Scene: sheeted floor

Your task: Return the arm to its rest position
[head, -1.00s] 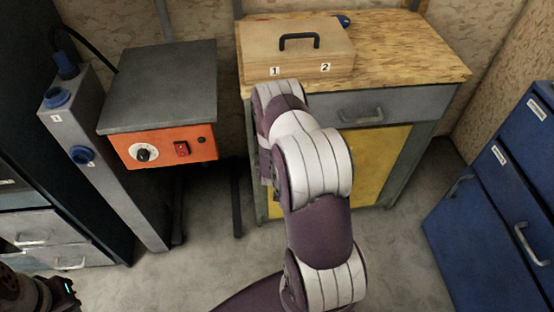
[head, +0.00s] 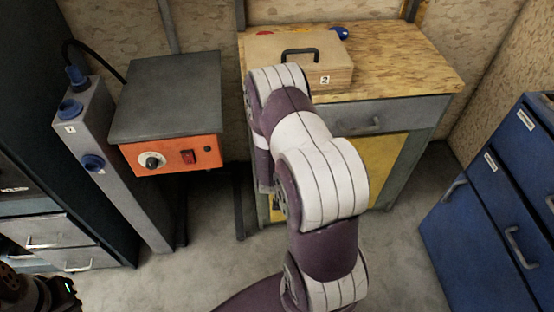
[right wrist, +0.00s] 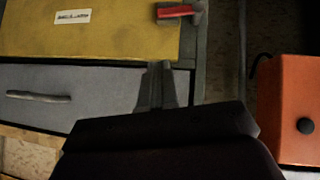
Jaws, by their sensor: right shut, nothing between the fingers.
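My right arm (head: 318,190), with white and purple links, rises from the bottom centre of the head view and reaches toward the workbench. Its upper part covers the left front of the wooden case. The right gripper is hidden behind the arm in the head view. In the right wrist view the right gripper (right wrist: 157,85) shows its fingers together and empty, in front of the grey drawer (right wrist: 75,95) and the yellow door (right wrist: 110,35). Part of my left arm's dark end (head: 45,295) shows at the lower left corner of the head view; its fingers cannot be made out.
The wooden case (head: 318,75) lies on the workbench (head: 420,75), with a blue object (head: 340,33) behind it. An orange control box (head: 172,157) and a grey post (head: 120,165) stand left. Blue drawers (head: 495,200) stand right. Floor (head: 400,265) is clear between.

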